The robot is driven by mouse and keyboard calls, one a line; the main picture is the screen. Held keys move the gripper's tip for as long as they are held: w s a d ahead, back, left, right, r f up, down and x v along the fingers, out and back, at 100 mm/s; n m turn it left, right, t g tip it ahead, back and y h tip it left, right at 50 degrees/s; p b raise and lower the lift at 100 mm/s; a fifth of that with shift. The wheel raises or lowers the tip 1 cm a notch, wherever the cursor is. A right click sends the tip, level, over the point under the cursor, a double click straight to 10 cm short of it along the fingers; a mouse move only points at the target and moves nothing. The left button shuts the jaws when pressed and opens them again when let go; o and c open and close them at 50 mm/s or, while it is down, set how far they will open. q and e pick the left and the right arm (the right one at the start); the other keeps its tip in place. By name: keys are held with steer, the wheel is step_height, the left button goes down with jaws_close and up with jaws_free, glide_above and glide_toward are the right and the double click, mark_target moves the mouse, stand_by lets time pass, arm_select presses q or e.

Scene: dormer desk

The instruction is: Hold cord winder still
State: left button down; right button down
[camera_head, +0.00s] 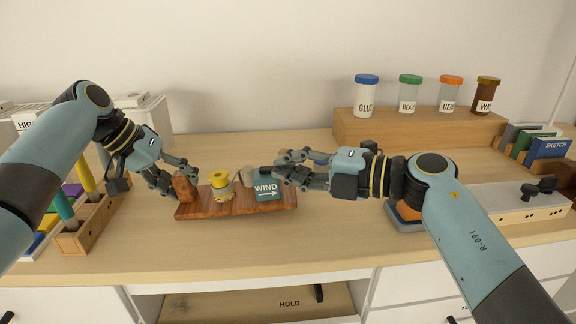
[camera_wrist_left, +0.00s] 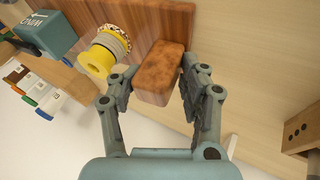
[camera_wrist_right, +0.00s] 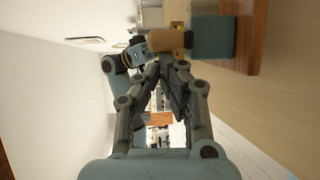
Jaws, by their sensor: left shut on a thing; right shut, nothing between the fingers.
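The cord winder is a reddish wooden board (camera_head: 236,208) on the desk. It carries a yellow spool (camera_head: 220,182), a teal block marked WIND (camera_head: 267,191) and an upright wooden block (camera_head: 183,188) at its left end. My left gripper (camera_wrist_left: 158,80) is shut on the wooden block (camera_wrist_left: 160,72), one finger on each side. My right gripper (camera_head: 282,168) is shut and empty, its fingertips close to the WIND block. In the right wrist view a tan rounded knob (camera_wrist_right: 165,40) shows just beyond the fingertips; I cannot tell whether they touch it.
A wooden shelf (camera_head: 420,129) with several lidded jars stands at the back right. A wooden rack (camera_head: 92,222) with coloured sticks is at the left. A grey panel (camera_head: 500,204) is at the right. The desk in front of the board is clear.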

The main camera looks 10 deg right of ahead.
arm_select(q)
steer(key=shift+s+f, duration=0.15)
steer(key=shift+f, duration=0.15)
arm_select(e)
steer(key=shift+w+d+g, duration=0.15)
steer(key=shift+g, duration=0.15)
steer(key=shift+w+d+r+n+g+y, duration=0.1)
steer(key=shift+w+d+n+g+y, duration=0.25)
steer(key=shift+n+g, duration=0.4)
steer(key=shift+w+d+n+g+y, duration=0.2)
steer(key=shift+w+n+g+y, duration=0.3)
steer(key=shift+g, duration=0.35)
steer(key=shift+w+d, duration=0.3)
steer(key=shift+w, duration=0.45)
steer(key=shift+w, duration=0.15)
steer(key=s+v, duration=0.1)
steer(key=v, duration=1)
steer(key=shift+s, duration=0.4)
